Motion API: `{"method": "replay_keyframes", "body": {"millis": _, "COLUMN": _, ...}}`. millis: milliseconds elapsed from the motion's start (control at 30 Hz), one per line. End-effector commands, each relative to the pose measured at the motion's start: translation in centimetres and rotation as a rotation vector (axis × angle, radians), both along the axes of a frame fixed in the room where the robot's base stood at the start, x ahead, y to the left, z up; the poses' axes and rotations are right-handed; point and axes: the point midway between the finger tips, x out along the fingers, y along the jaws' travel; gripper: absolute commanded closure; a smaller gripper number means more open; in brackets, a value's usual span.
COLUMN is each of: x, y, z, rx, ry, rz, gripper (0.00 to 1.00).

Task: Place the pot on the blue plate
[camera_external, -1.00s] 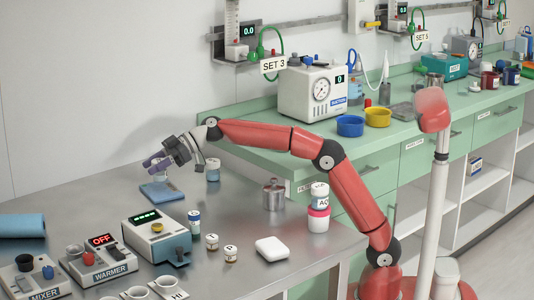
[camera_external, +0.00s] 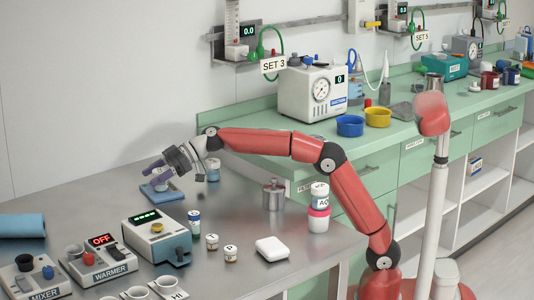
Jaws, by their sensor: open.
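The blue plate (camera_external: 150,194) lies flat on the steel table's far left part. A small pale pot (camera_external: 161,184) shows at the plate, just under my gripper; it is small and partly covered, so I cannot tell exactly how it rests. Whether the fingers touch the pot is not clear.
A blue-and-white jar (camera_external: 213,171) stands close behind my wrist. A grey metal canister (camera_external: 273,196) stands further right. A box with a green display (camera_external: 157,237) and several small bottles are in front. The table between plate and canister is mostly clear.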

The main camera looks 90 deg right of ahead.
Motion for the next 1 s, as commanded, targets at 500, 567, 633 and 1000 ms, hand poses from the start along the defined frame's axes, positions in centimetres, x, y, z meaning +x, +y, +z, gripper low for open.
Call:
{"method": "replay_keyframes", "body": {"millis": 500, "x": -5.3, "y": -3.3, "z": 2.7, "rx": -0.001, "ry": -0.004, "rz": -0.003, "gripper": 0.37}}
{"method": "replay_keyframes", "body": {"millis": 567, "x": -6.2, "y": -3.9, "z": 3.2, "rx": -0.001, "ry": -0.003, "rz": -0.002, "gripper": 0.37}}
{"method": "replay_keyframes", "body": {"millis": 633, "x": -7.3, "y": -4.5, "z": 3.7, "rx": -0.001, "ry": -0.003, "rz": -0.002, "gripper": 0.37}}
{"method": "replay_keyframes", "body": {"millis": 1000, "x": -9.5, "y": -5.8, "z": 4.9, "rx": 0.000, "ry": 0.000, "rz": 0.001, "gripper": 0.37}}
